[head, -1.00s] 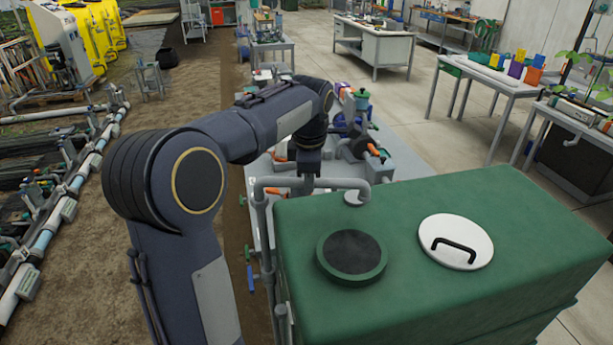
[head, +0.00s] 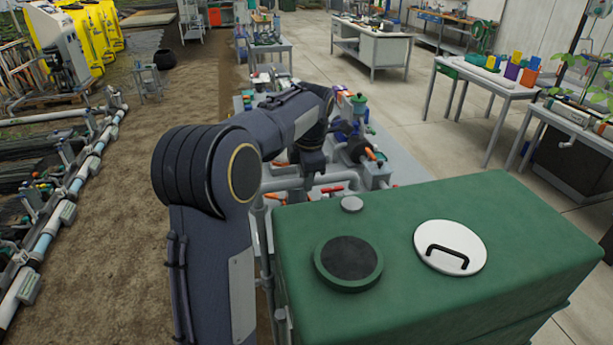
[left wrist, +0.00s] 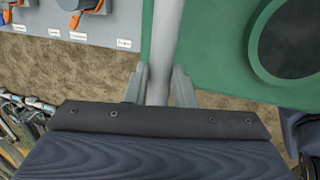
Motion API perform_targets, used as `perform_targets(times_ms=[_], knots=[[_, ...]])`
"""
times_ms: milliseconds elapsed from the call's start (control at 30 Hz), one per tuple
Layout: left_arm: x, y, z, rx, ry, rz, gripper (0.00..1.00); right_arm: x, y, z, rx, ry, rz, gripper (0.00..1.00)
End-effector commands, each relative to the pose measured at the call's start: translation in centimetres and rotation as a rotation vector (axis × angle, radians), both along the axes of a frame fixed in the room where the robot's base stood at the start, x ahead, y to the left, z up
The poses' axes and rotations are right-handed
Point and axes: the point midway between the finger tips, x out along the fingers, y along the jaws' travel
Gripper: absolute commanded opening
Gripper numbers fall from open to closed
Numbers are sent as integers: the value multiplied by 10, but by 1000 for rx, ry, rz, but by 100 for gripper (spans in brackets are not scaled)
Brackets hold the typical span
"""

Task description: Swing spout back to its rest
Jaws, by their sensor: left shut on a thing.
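My left gripper (left wrist: 157,88) is shut on the spout, which runs between the two fingers in the left wrist view (left wrist: 166,40). In the head view the gripper (head: 308,182) is mostly hidden at the tank's far left edge. My right gripper is out of view.
The tank top carries a black-centred round lid (head: 348,262) and a white lid with a black handle (head: 450,246). Red and orange valve handles (head: 332,190) and pipework lie close beyond the tank. A labelled panel (left wrist: 95,22) shows in the left wrist view.

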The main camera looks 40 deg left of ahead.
Motion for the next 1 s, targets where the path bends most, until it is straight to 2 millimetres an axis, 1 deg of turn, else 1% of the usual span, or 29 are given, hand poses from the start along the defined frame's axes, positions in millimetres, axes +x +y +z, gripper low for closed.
perform_targets(times_ms=[67, 100, 233, 267, 500, 600, 667, 900, 1000], knots=[[2, 4, 3, 8, -13, 8, 0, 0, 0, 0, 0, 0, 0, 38], [2, 4, 3, 8, -13, 8, 25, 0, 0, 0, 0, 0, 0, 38], [1, 3, 3, 6, -11, 6, 42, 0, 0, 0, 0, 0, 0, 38], [1, 3, 3, 6, -11, 5, 44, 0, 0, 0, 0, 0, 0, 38], [1, 2, 2, 4, -8, 2, 44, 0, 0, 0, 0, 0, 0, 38], [0, 1, 7, 4, -8, 2, 44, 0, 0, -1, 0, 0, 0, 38], [0, 0, 15, 4, -11, 2, 44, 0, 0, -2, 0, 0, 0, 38], [-5, -6, 55, 5, -13, 3, 44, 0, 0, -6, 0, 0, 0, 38], [-6, -8, 68, 5, -11, 3, 44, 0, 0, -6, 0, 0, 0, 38]])
